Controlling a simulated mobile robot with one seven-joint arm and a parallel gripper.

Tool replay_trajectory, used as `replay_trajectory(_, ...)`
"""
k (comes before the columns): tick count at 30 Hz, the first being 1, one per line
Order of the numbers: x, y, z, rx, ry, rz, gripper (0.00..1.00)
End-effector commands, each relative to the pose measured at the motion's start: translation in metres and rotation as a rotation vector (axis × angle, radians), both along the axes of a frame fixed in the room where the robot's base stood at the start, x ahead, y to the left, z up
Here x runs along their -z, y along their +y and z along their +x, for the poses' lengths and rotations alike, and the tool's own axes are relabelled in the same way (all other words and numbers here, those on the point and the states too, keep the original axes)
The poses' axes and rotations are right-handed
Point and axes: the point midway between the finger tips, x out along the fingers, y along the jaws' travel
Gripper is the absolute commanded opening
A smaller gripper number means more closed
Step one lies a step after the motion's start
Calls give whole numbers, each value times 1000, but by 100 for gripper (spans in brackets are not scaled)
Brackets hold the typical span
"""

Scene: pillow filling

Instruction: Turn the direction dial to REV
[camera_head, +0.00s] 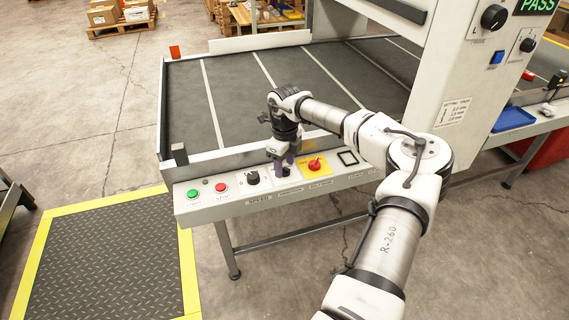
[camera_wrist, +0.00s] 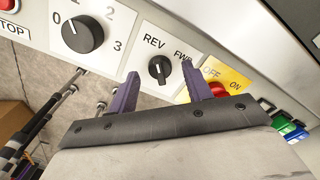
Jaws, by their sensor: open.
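The direction dial (camera_wrist: 159,70) is a small black knob on a white plate marked REV at upper left and FWD at upper right, in the wrist view. A short pale mark shows on its face; I cannot tell for sure which label it points to. My gripper (camera_wrist: 160,72) is open, and its two purple fingers stand on either side of the dial with gaps. I cannot tell how far above the panel the fingertips are. In the head view my gripper (camera_head: 284,170) is over the panel and mostly hides the dial.
Left of the dial is a larger black speed dial (camera_wrist: 82,34). Right of it, a red switch on a yellow OFF/ON plate (camera_head: 315,164) sits close to a finger. Green (camera_head: 192,194) and red (camera_head: 221,187) buttons are at the panel's left end. The belt table (camera_head: 225,95) lies behind.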

Motion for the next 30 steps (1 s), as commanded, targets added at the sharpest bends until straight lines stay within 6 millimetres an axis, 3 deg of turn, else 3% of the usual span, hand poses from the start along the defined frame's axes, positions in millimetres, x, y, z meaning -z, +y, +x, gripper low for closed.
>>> replay_trajectory(18, -119, 0, 1, 0, -4, 0, 50)
replay_trajectory(23, -132, 0, 0, -1, -2, 0, 50)
replay_trajectory(30, -135, 0, 0, -1, -1, 0, 50)
